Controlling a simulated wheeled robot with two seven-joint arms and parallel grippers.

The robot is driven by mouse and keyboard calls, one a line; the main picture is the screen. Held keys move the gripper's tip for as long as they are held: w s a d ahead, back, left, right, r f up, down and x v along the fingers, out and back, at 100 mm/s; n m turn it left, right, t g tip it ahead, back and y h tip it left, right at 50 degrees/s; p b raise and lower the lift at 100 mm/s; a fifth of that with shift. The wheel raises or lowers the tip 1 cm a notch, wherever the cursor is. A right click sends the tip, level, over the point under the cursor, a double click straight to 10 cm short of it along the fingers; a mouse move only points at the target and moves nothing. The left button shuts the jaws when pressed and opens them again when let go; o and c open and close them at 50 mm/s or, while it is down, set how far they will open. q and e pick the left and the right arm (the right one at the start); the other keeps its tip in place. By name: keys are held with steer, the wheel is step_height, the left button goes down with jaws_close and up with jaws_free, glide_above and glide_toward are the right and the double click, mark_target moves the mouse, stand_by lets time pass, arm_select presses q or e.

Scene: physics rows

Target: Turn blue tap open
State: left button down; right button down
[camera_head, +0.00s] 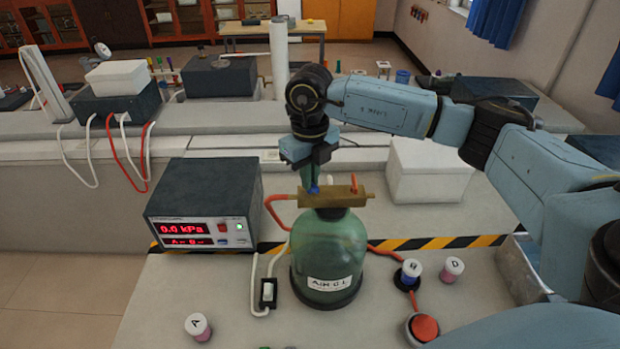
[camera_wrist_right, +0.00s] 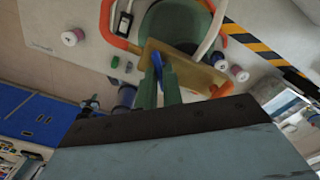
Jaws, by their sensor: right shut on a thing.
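The blue tap (camera_wrist_right: 169,75) sits on the brass bar on top of the green bottle; it also shows in the head view (camera_head: 314,190). The brass bar (camera_head: 337,196) lies across the neck of the green bottle (camera_head: 328,250). My right gripper (camera_head: 311,180) reaches down from above and is shut on the blue tap. In the right wrist view its green fingers (camera_wrist_right: 162,82) stand on both sides of the tap and partly hide it. My left gripper is not in view.
A pressure box (camera_head: 203,200) reading 0.0 kPa stands left of the bottle. Red hoses run from the brass bar. A white box (camera_head: 428,172) is behind.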

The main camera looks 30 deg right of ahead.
steer(key=n+b, duration=0.4)
steer(key=n, duration=0.1)
steer(key=shift+f, duration=0.1)
steer(key=n+b, duration=0.3)
steer(key=n, duration=0.2)
steer(key=shift+n, duration=0.3)
stand_by(0.4)
steer(key=c, duration=1.5)
jaws_free()
steer(key=shift+c, duration=0.2)
steer(key=shift+r, duration=0.2)
step_height(320, 180, up, 13)
steer(key=shift+r, duration=0.15)
